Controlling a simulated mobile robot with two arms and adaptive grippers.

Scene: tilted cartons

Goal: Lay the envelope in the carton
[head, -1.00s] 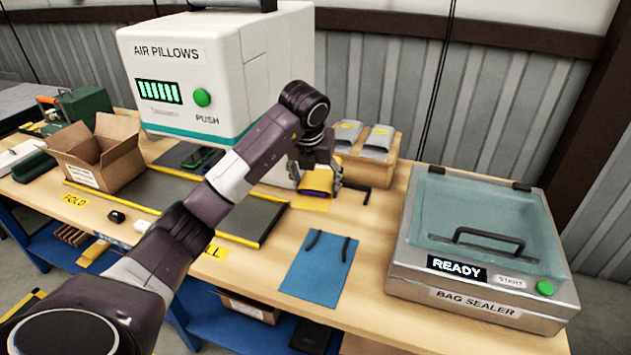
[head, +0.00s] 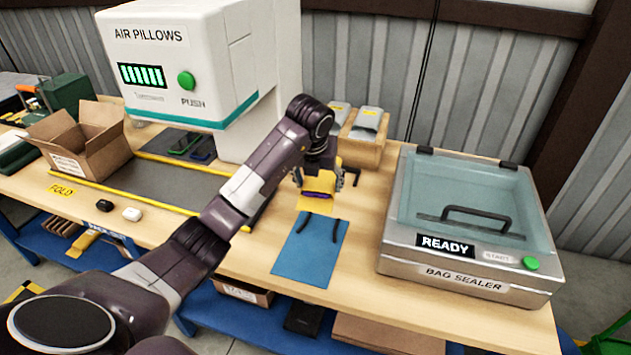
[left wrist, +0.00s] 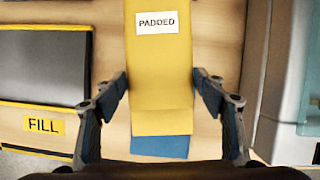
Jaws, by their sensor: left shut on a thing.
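My left gripper (head: 322,182) is shut on the yellow padded envelope (head: 316,203), above the bench behind the blue mat. In the left wrist view the envelope (left wrist: 160,75), with its PADDED label, runs between the two fingers, which sit at its side edges. In the head view much of it is hidden by my wrist. My right gripper is not in view.
The white air pillow machine (head: 190,75) stands between carton and gripper, with a dark pad (head: 165,185) before it. A blue mat (head: 300,262) lies in front of the gripper. The bag sealer (head: 455,270) is at right; a wooden bin (head: 365,152) stands behind.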

